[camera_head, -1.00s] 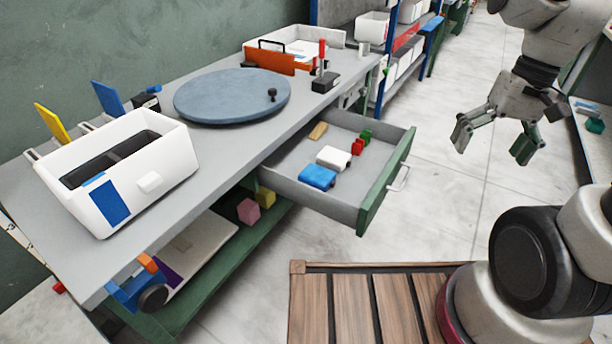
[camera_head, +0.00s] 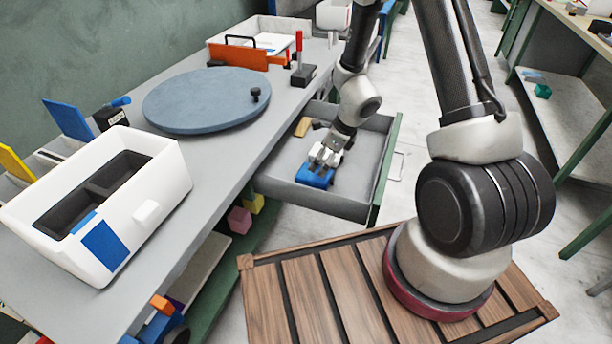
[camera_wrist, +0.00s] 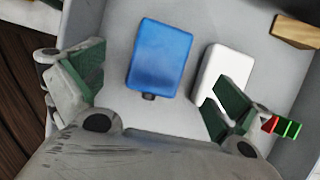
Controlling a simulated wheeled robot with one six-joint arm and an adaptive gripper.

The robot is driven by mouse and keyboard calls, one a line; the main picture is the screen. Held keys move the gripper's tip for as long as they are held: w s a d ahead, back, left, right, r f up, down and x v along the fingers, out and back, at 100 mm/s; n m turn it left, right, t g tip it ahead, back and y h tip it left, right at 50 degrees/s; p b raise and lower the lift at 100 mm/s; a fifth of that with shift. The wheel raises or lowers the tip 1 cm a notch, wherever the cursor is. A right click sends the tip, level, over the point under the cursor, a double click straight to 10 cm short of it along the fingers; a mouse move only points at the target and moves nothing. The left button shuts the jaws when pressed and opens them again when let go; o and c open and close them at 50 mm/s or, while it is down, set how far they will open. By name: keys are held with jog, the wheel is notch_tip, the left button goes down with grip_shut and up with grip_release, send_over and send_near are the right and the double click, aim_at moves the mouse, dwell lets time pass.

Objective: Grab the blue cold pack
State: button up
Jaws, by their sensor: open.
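The blue cold pack (camera_head: 314,178) lies flat in the open drawer (camera_head: 345,207). In the wrist view the blue cold pack (camera_wrist: 161,57) shows whole, with a small dark cap at its near end. My gripper (camera_head: 322,160) is down in the drawer, above the pack. In the wrist view my gripper (camera_wrist: 155,90) is open, its green-padded fingers spread to either side of the pack, touching nothing that I can make out on the pack. A white pack (camera_wrist: 211,72) lies just right of the blue one, close to the right finger, which partly covers it.
A wooden block (camera_wrist: 297,31) and red and green pieces (camera_wrist: 281,126) are also in the drawer. The drawer walls stand close around my gripper. On the bench are a white box (camera_head: 165,185), a round blue-grey turntable (camera_head: 200,98) and an orange holder (camera_head: 240,57).

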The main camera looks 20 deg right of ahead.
aim_at(315, 173)
jog(key=x, duration=0.2)
jog(key=shift+a+f, duration=0.1)
jog(key=shift+f, duration=0.25)
jog(key=shift+d+x, duration=0.1)
jog(key=shift+x, duration=1.15)
jog(key=shift+d+x, duration=0.15)
jog(key=shift+x, duration=1.1)
jog(key=shift+f, duration=0.35)
jog(key=c, duration=1.3)
jog(key=shift+r, duration=0.1)
